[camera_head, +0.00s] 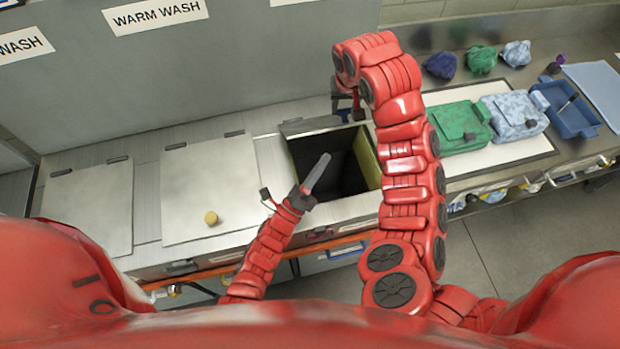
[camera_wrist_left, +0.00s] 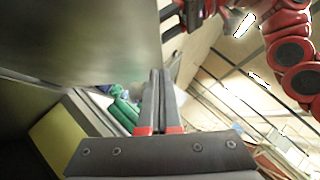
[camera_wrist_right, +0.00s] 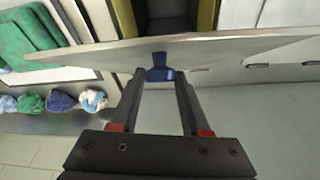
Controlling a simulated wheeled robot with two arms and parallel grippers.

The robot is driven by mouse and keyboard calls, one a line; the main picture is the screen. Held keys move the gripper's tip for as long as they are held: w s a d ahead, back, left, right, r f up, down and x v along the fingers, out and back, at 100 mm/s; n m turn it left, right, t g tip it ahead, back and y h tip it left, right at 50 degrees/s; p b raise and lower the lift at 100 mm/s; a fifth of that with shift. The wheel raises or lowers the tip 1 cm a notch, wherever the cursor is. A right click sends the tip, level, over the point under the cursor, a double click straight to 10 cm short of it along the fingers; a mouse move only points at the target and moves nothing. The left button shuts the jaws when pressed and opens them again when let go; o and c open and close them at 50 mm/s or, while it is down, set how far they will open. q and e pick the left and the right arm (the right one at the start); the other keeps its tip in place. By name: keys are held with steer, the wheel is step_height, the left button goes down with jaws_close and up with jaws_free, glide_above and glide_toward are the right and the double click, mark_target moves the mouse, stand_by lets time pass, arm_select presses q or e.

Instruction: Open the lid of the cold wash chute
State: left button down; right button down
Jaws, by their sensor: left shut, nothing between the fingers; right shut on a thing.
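The open chute (camera_head: 335,165) is a dark square hole with pale yellow inner walls, right of two closed lids. Its metal lid (camera_wrist_right: 230,47) stands raised, seen nearly edge-on in the right wrist view. A broad metal face, apparently the same lid, fills the upper left of the left wrist view (camera_wrist_left: 80,40). My right gripper (camera_wrist_right: 159,74) is shut on the lid's blue knob (camera_wrist_right: 160,75); in the head view my arm largely hides it. My left gripper (camera_head: 325,157) is shut and empty over the opening. It also shows in the left wrist view (camera_wrist_left: 155,75).
A closed lid with a yellow knob (camera_head: 208,190) lies left of the opening, below a WARM WASH sign (camera_head: 155,13). Folded green (camera_head: 460,127) and light blue (camera_head: 515,115) bags lie right. A blue tray (camera_head: 570,120) stands farther right.

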arm_select(q)
steer(key=w+r, duration=0.3)
steer(key=shift+w+a+r, duration=0.15)
steer(key=shift+w, duration=0.1)
